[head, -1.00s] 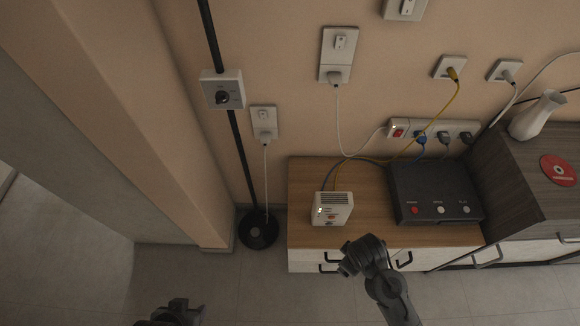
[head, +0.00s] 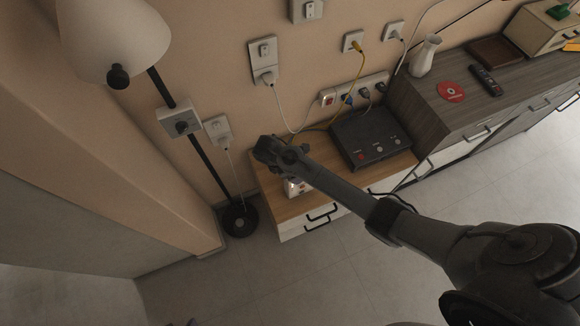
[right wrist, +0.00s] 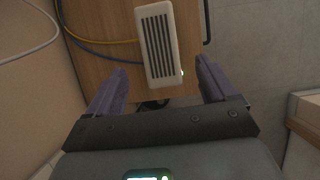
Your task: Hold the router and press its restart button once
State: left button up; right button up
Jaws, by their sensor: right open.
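The router, a small white box with a slatted vent, stands on the wooden top of the low cabinet. In the head view its front (head: 298,187) shows partly below my right gripper, which hides the rest. In the right wrist view the router (right wrist: 157,42) lies just ahead of my open right gripper (right wrist: 163,75). Its two purple fingers are spread wider than the router, with nothing held. The restart button cannot be made out. Only a small purple tip, likely of my left gripper (head: 190,322), shows at the bottom edge of the head view.
A black box with buttons (head: 370,137) stands right of the router. Yellow and blue cables (right wrist: 105,40) run from the router's left side. A power strip (head: 352,92) is on the wall behind. A floor lamp (head: 240,219) stands at left. A grey cabinet (head: 425,115) stands right.

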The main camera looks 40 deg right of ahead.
jog(key=b+x, duration=0.2)
jog(key=x, duration=0.8)
jog(key=shift+d+b, duration=0.2)
jog(key=shift+b, duration=0.15)
jog(key=shift+f, duration=0.1)
jog(key=c, duration=1.3)
jog(key=shift+o, duration=0.2)
